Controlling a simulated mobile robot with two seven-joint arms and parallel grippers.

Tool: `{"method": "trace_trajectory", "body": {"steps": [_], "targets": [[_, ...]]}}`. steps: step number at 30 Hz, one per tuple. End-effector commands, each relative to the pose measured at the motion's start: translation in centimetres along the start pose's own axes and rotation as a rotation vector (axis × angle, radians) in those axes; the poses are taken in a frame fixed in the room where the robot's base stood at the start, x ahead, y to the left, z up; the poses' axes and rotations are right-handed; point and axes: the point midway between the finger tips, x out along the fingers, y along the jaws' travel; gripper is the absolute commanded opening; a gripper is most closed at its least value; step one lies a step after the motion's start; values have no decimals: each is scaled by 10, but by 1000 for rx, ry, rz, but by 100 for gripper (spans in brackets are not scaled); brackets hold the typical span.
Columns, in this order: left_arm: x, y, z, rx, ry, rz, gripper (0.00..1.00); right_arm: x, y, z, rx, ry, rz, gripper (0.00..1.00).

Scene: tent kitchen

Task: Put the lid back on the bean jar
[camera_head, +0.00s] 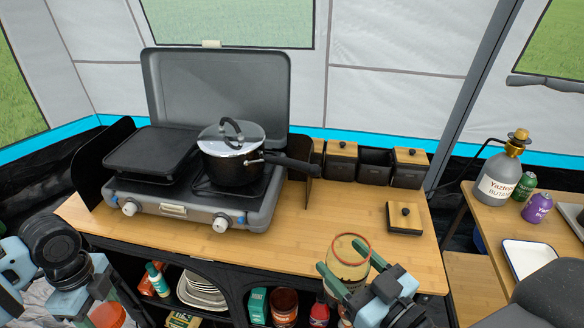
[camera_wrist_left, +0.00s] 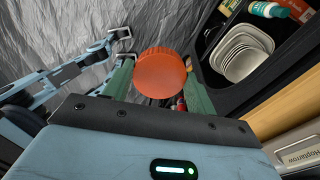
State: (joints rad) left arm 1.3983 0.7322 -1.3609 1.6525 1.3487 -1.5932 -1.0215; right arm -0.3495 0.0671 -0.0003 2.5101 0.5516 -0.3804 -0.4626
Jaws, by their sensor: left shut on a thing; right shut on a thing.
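The bean jar (camera_head: 349,249) is a clear jar with a red rim and tan contents, its mouth uncovered. My right gripper (camera_head: 350,266) is shut on it and holds it near the front edge of the wooden counter. The orange-red lid (camera_wrist_left: 162,73) is round with a ribbed edge. My left gripper (camera_wrist_left: 160,85) is shut on the lid, one green finger on each side. In the head view the lid (camera_head: 108,315) shows at the bottom left, well apart from the jar and low in front of the counter. The lower part of the jar is partly hidden by my right gripper.
A stove (camera_head: 190,207) with a lidded pot (camera_head: 232,170) stands on the counter (camera_head: 310,228). Several dark canisters and a loose wooden canister lid (camera_head: 404,217) are at the right. Shelves below hold plates (camera_head: 201,289) and jars. A gas bottle (camera_head: 500,180) stands on a side table.

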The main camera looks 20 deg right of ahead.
Motion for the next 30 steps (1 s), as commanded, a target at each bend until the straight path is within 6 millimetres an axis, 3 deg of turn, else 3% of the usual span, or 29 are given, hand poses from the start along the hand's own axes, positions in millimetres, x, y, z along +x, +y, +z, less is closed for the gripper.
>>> {"method": "trace_trajectory", "body": {"steps": [5, 11, 30], "targets": [[-1, 1, -1, -20, 2, -2, 36, 1, 0, -1, -1, 3, 2, 19], [-8, 8, -5, -195, 22, -9, 36, 8, 0, -2, -3, -1, 16, 19], [-42, 46, -29, -1127, 129, -48, 36, 43, 7, -12, -7, -15, 120, 19]]}}
